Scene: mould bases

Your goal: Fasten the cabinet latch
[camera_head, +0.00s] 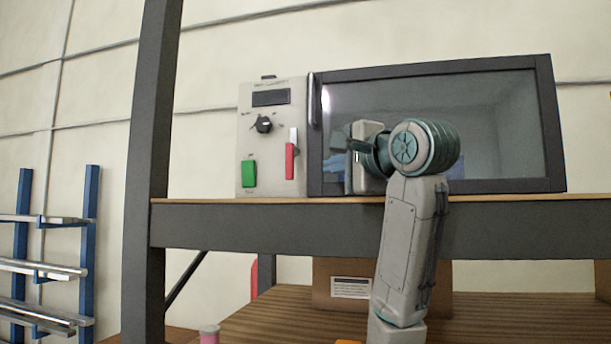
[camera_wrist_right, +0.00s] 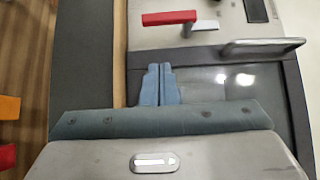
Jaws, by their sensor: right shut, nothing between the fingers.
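The cabinet (camera_head: 550,130) sits on a raised shelf, with a dark-framed glass door that looks closed against the panel on its left. The latch is a red lever (camera_head: 290,161) with a silver part above it, upright at the panel's right edge. In the wrist view the red lever (camera_wrist_right: 170,18) and its silver part (camera_wrist_right: 203,26) lie beyond my fingertips. My right gripper (camera_head: 352,145) is in front of the door's left part, right of the latch and apart from it. Its blue-grey fingers (camera_wrist_right: 158,68) are together and empty. My left gripper is out of view.
The metal door handle (camera_head: 314,102) stands out between panel and glass. The panel also has a black knob (camera_head: 264,124) and a green switch (camera_head: 249,173). A dark post (camera_head: 150,150) rises left of the cabinet. A cardboard box (camera_head: 438,290) stands below the shelf.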

